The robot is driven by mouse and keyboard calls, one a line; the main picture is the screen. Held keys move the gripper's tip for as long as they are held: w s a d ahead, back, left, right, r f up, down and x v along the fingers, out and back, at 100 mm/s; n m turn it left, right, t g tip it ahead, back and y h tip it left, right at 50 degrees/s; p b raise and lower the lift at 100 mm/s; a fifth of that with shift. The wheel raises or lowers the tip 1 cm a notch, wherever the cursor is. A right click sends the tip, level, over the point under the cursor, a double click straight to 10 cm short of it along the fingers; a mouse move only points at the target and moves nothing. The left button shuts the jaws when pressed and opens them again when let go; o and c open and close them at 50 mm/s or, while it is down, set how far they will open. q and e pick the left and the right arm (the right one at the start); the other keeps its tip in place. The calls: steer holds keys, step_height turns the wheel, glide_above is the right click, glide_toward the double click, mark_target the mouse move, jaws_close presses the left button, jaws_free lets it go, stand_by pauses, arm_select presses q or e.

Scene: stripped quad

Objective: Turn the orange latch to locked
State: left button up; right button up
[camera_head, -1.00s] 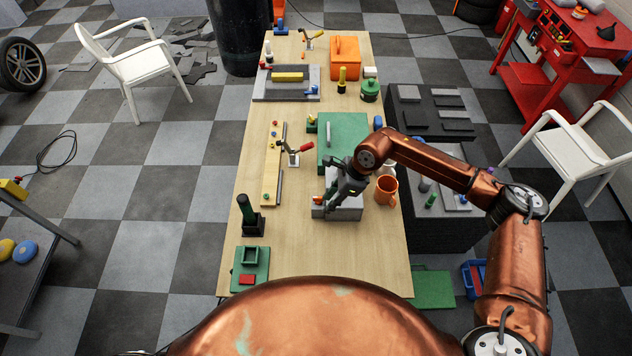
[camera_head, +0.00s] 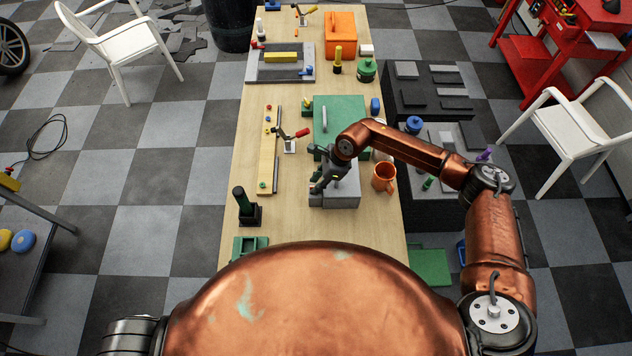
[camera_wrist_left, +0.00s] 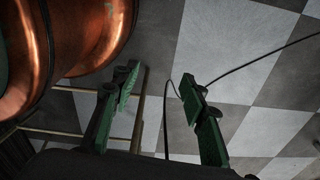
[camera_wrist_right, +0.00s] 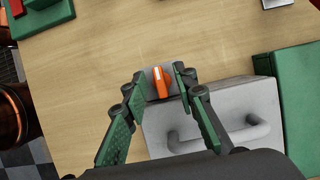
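The orange latch (camera_wrist_right: 160,84) is a small knob with a pale mark, on a light grey box (camera_wrist_right: 255,112) with a bar handle. Its long side runs roughly up and down in the right wrist view. My right gripper (camera_wrist_right: 159,77) is open with one finger on each side of the latch; gaps seem to show, and contact cannot be told. In the head view my right gripper (camera_head: 317,178) is at the left edge of the grey box (camera_head: 343,197) and hides the latch. My left gripper (camera_wrist_left: 152,88) is open and empty above the checkered floor.
A green panel (camera_head: 340,118) lies behind the box. An orange mug (camera_head: 383,177) stands right of it. Bare tabletop (camera_head: 288,220) lies between that and the box.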

steer(key=shift+f, duration=0.15)
steer(key=c, duration=0.4)
arm_select(q)
steer(key=shift+w+r, duration=0.1)
steer(key=shift+w, duration=0.3)
arm_select(e)
steer(key=shift+s, duration=0.1)
jaws_close()
